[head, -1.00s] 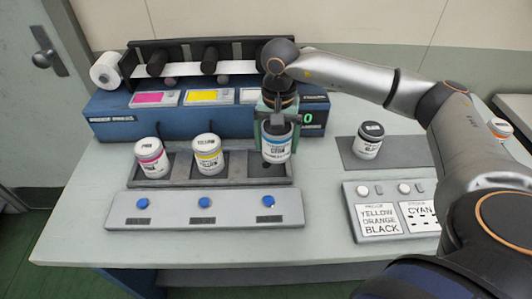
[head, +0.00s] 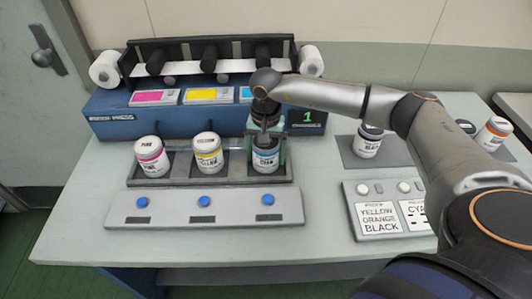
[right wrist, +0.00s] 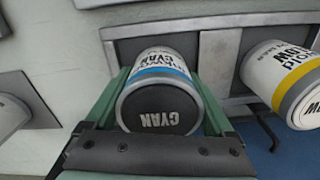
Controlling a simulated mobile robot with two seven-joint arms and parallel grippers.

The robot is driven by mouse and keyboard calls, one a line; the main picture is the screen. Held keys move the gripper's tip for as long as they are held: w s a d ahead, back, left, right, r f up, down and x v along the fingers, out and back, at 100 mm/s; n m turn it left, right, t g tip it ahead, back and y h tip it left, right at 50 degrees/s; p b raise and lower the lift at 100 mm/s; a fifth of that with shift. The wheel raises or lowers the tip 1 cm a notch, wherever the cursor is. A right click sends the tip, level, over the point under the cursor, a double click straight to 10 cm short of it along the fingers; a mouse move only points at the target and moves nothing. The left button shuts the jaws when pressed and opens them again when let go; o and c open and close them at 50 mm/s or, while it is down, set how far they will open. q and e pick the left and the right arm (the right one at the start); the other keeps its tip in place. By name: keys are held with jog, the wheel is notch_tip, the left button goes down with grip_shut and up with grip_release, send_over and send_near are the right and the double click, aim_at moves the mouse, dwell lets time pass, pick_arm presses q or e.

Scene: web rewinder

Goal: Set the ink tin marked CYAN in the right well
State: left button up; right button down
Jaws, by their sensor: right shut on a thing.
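The CYAN tin (head: 265,160) is white with a blue band and a dark lid. It sits in the right well of the dark tray (head: 220,181) and looks upright there. My right gripper (head: 266,146) comes down over it from above and is shut on it. In the right wrist view the CYAN tin (right wrist: 160,95) lies between the green fingers, with its lid lettering readable. The right well's grey edge (right wrist: 112,50) shows beside it. My left gripper is not in the head view.
A pink-banded tin (head: 152,157) and a yellow-banded tin (head: 208,153) fill the left and middle wells. The blue press (head: 110,125) stands behind, its display (head: 306,118) reading 1. A button panel (head: 235,206) lies in front. A black tin (head: 368,141) and an orange tin (head: 493,134) stand at right.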

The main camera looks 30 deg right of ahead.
grip_release()
jog(key=shift+f, duration=0.1)
notch_tip(320, 180, up, 12)
jog(key=shift+r, duration=0.2)
